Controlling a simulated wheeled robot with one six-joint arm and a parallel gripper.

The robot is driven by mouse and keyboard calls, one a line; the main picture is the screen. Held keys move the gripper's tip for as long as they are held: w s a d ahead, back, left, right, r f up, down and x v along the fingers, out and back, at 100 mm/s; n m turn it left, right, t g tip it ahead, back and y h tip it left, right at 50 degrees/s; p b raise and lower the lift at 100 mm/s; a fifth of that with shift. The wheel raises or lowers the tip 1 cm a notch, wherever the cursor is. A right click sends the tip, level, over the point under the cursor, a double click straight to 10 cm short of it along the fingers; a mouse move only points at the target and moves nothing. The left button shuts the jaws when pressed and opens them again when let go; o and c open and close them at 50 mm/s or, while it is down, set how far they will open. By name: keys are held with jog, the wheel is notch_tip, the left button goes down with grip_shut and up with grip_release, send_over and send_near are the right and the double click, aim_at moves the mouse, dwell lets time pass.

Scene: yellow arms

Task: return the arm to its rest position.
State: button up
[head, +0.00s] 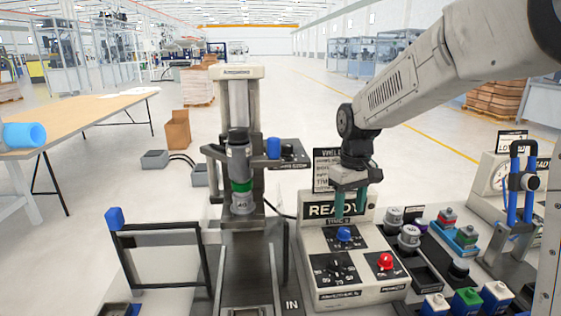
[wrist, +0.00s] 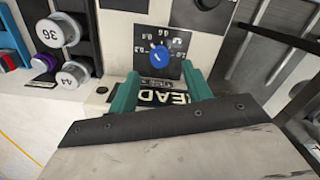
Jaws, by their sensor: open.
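My gripper (head: 350,203) has two green fingers and hangs pointing down over the back of the white control panel (head: 312,244), in front of its READY display (head: 322,210). In the wrist view the fingers (wrist: 160,92) are spread apart with nothing between them. The blue knob (wrist: 159,54) lies just beyond the fingertips in that view and appears apart from them. The same blue knob (head: 344,234) shows below the fingers in the head view. My arm reaches in from the upper right.
A red knob (head: 385,261) and a black dial sit lower on the panel. Left stands a press-like machine (head: 236,72) holding a grey cylinder with a green band (head: 241,180). Weights (head: 409,237), coloured blocks and a blue-handled fixture (head: 512,205) crowd the right.

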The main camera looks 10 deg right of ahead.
jog(key=s+d+r+m, duration=0.1)
jog(key=s+r+m, duration=0.1)
jog(key=s, duration=1.3)
jog(key=s+d+r+m+t, duration=0.1)
jog(key=s+d+r+m, duration=0.1)
jog(key=s, duration=1.3)
jog(key=shift+s+r, duration=0.25)
jog(key=shift+r, duration=0.25)
